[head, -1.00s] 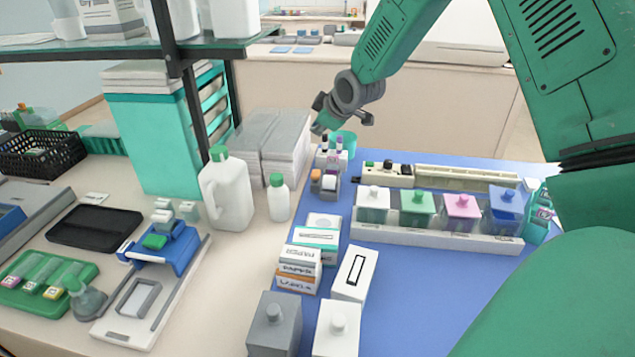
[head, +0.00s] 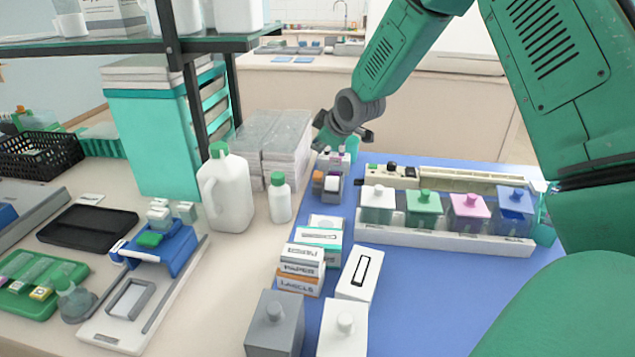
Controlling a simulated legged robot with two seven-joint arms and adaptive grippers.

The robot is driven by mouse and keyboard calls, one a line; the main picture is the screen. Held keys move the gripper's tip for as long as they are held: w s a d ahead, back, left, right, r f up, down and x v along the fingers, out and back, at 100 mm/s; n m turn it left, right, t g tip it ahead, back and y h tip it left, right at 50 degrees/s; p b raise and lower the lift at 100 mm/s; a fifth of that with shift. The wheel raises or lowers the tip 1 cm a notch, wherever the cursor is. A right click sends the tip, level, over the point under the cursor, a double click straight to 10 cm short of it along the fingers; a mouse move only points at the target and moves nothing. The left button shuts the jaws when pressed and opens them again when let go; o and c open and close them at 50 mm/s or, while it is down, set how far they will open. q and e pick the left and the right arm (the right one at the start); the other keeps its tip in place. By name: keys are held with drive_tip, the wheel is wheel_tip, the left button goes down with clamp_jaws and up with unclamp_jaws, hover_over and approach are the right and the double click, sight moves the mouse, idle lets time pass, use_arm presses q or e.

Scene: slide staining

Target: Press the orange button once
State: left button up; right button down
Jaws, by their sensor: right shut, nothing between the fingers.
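My right gripper (head: 343,133) is shut and empty, in the air at the far end of the blue mat (head: 430,285), in front of or above a teal cup that it partly hides. A small orange top (head: 318,177) shows on a grey holder (head: 328,190) just below the gripper, beside a white top. A cream strip-like device (head: 378,171) with small dark knobs lies right of the holder; any button on it is too small to tell. My left gripper is not in view.
A white rack (head: 440,241) holds jars with white, green, pink and blue lids. Label boxes (head: 300,268), a white box (head: 358,272) and grey and white lidded containers stand in front. A white jug (head: 228,195) and small bottle (head: 280,200) stand left. The mat's front right is clear.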

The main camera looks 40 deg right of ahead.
sight(318, 174)
wheel_tip(318, 174, down, 4)
drive_tip(key=b, duration=0.2)
drive_tip(key=shift+f+b, duration=0.2)
drive_tip(key=shift+b, duration=0.15)
drive_tip(key=shift+d+f, duration=0.15)
drive_tip(key=shift+f, duration=0.45)
drive_tip(key=shift+d+f, duration=0.1)
drive_tip(key=shift+d, duration=0.05)
drive_tip(key=shift+a, duration=0.3)
drive_tip(key=shift+d, duration=0.2)
drive_tip(key=shift+a, duration=0.1)
